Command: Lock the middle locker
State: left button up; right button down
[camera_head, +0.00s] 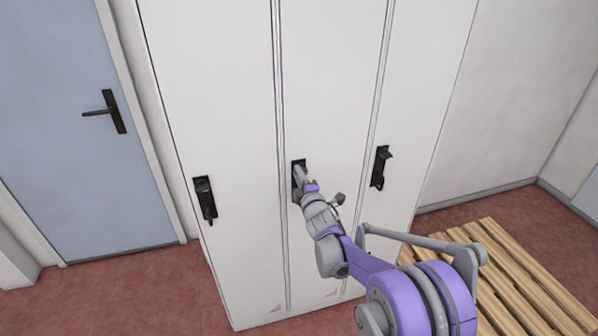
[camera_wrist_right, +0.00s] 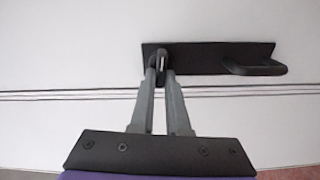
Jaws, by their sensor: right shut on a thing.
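The middle locker (camera_head: 325,105) is a tall pale door between two others, and it is closed. Its black lock plate (camera_head: 296,187) is partly hidden behind my right gripper (camera_head: 304,175). In the right wrist view the lock plate (camera_wrist_right: 205,58) lies sideways, with a lock knob (camera_wrist_right: 162,59) at its left end and a handle (camera_wrist_right: 255,68) at its right end. My right gripper (camera_wrist_right: 161,72) is shut on the lock knob, its two grey fingers close together at it. My left gripper is not in view.
The left locker has a black handle (camera_head: 205,200) and the right locker has another handle (camera_head: 380,167). A wooden slatted bench (camera_head: 520,285) stands at the lower right. A blue door (camera_head: 75,130) is at the left. Red floor (camera_head: 140,295) shows in front.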

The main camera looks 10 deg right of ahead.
jog(key=shift+n, duration=0.6)
jog(key=shift+f, duration=0.1)
jog(key=c, duration=0.9)
grip_release()
jog(key=shift+s, duration=0.1)
jog(key=s+b, duration=0.1)
jog(key=s, duration=0.9)
jog(key=shift+s+d, duration=0.15)
jog(key=shift+s, duration=0.2)
